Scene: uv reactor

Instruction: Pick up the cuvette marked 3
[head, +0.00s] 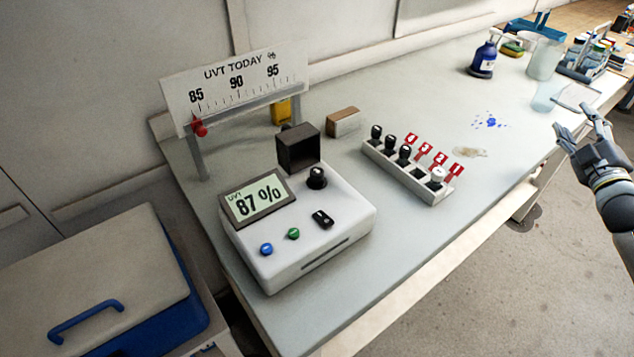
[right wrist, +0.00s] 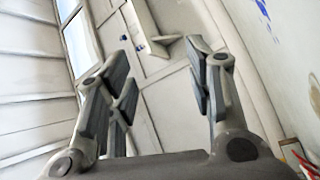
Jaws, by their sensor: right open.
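A white rack (head: 403,181) stands on the bench right of the UV meter. Three black-capped cuvettes fill its left part; one black cap is here (head: 404,153). A white-capped piece (head: 437,176) sits near its right end, with a dark, seemingly empty slot left of it. Several red numbered tags stand behind the rack; the one that seems to read 3 (head: 424,149) is second from left. Marks on the caps are too small to read. My right gripper (head: 575,119) is open and empty at the right, well away from the rack. Its spread fingers show in the right wrist view (right wrist: 163,85).
The white UV meter (head: 318,232) reads 87 %, with a dark open box behind it. A brown-and-white block (head: 343,121) lies behind the rack. Blue spots (head: 490,122) and a pale stain (head: 470,153) mark the bench. A blue bottle (head: 484,59) stands farther back. Bench before the rack is clear.

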